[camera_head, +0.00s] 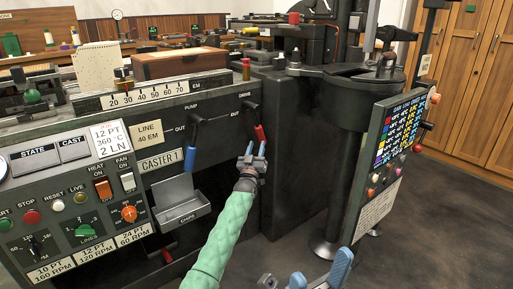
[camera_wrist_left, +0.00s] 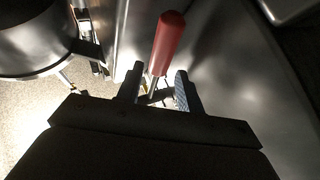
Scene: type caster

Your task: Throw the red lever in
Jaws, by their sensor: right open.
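The red lever (camera_head: 260,134) hangs from the dark machine panel under the DRIVE label, beside the word OUT, its red grip pointing down and slightly right. My left gripper (camera_head: 254,153), at the end of the green-sleeved arm, is just below the grip. In the left wrist view the red grip (camera_wrist_left: 167,42) appears between the tips of my left gripper (camera_wrist_left: 158,82), which stand apart with gaps on both sides; I cannot tell whether they touch it. My right gripper (camera_head: 310,281) is open and empty at the bottom edge, partly cut off.
A blue-gripped PUMP lever (camera_head: 194,121) hangs left of the red one. A grey chips tray (camera_head: 182,205) juts out below it. A dark round pot (camera_head: 350,100) on a stand and a colour chart board (camera_head: 392,150) stand at the right. Dark floor lies open at lower right.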

